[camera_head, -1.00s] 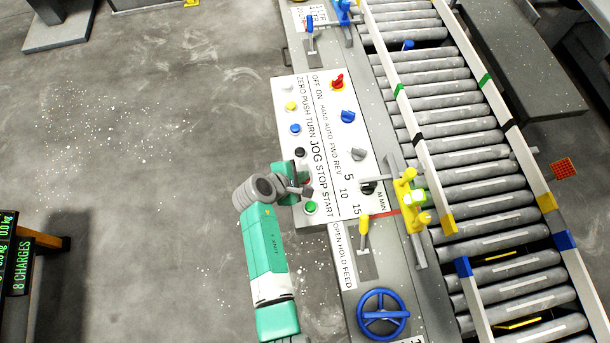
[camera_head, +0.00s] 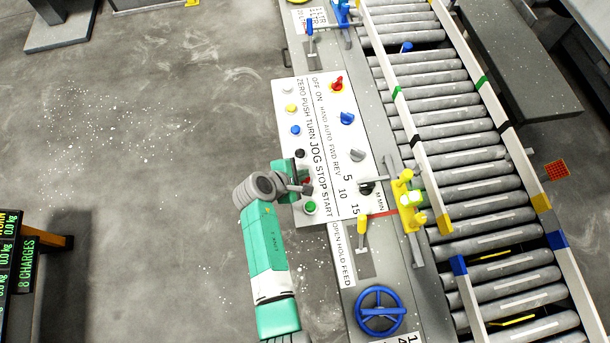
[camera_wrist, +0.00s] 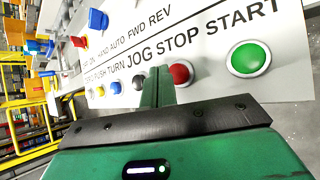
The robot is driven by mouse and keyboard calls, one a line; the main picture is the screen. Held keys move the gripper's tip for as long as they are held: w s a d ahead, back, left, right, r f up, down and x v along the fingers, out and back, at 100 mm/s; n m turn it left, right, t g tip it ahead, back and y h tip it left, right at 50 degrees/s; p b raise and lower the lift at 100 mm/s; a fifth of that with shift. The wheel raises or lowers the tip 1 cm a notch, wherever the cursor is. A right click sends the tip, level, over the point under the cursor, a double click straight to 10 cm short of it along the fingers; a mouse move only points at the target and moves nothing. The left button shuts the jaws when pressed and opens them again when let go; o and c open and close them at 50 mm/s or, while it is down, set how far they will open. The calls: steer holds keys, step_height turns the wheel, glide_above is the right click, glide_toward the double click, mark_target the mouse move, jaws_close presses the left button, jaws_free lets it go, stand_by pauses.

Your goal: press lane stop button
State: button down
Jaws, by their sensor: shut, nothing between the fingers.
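The lane stop button is a red round button (camera_wrist: 181,73) under the word STOP on the white panel, seen in the wrist view. The white panel (camera_head: 325,130) carries a row of buttons. My gripper (camera_wrist: 158,86) is shut and empty, its green fingers pointing at the panel. In the wrist view the fingertips overlap the left edge of the red button, between it and the black JOG button (camera_wrist: 139,82). Whether they touch the panel is unclear. In the head view my gripper (camera_head: 306,188) mostly hides the red button. The green START button (camera_wrist: 248,59) is beside it.
A red rotary switch (camera_head: 337,84), blue knob (camera_head: 347,118) and grey knob (camera_head: 357,155) stand on the panel. A yellow lever (camera_head: 362,231) and blue handwheel (camera_head: 380,311) are nearer. The roller conveyor (camera_head: 455,150) runs along the right.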

step_height(320, 180, up, 5)
steer(key=p, duration=0.4)
steer(key=shift+f, duration=0.15)
steer(key=shift+f, duration=0.1)
steer(key=w+a+r+m+t+y, duration=0.15)
steer(key=w+r+m+t, duration=0.3)
steer(key=r, duration=1.35)
steer(key=w+r+m+t+y, duration=0.2)
steer(key=w+r+m+t, duration=0.3)
steer(key=r, duration=1.3)
steer(key=s+d+r+m+t+y, duration=0.1)
steer(key=s+r+m+t, duration=0.2)
steer(key=s+r, duration=0.7)
steer(key=s+d+r+m+t+y+p, duration=0.1)
steer(key=s+r+m+t, duration=0.2)
steer(key=s+r, duration=0.7)
steer(key=s+r+m+t+y, duration=0.1)
steer(key=s+r+m+t, duration=0.3)
steer(key=r, duration=1.1)
step_height(320, 180, up, 15)
steer(key=n+g+p, duration=0.1)
steer(key=p, duration=1.4)
